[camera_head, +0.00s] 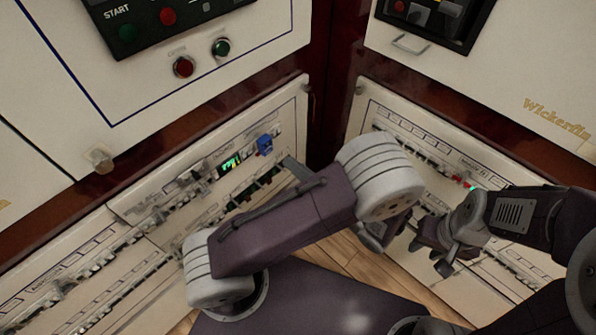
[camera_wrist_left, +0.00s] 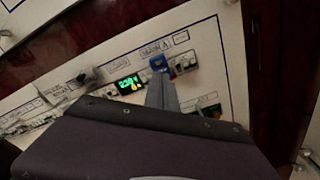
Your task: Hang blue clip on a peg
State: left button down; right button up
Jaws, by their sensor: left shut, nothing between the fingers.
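A small blue clip (camera_head: 265,144) sits on the upper row of breakers on the left panel, right of the green lit display. It also shows in the left wrist view (camera_wrist_left: 158,63), just beyond my fingertips. My left gripper (camera_head: 291,163) is shut and empty, its tips just right of and below the clip in the head view. I cannot tell whether they touch it. My right gripper (camera_head: 432,256) is in front of the right panel, away from the clip; its fingers are too unclear to judge. I cannot make out a peg for certain.
The left breaker panel (camera_head: 130,205) and right breaker panel (camera_head: 375,100) meet at a dark red corner post (camera_head: 330,75). A green display (camera_head: 231,163) is left of the clip. Red and green buttons (camera_head: 183,67) are above. Some wooden floor (camera_head: 350,255) shows below.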

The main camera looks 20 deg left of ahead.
pick_arm(q)
jog(key=b+x, duration=0.1)
jog(key=x, duration=0.5)
jog(key=shift+b, duration=0.3)
jog(key=shift+a+r, duration=0.1)
jog(key=shift+a, duration=0.1)
dwell(0.3)
jog(key=shift+s+d+p, duration=0.2)
jog(key=shift+d+p, duration=0.3)
jog(key=shift+d, duration=0.1)
jog(key=p, duration=0.3)
send_near(269, 145)
jog(key=v, duration=0.5)
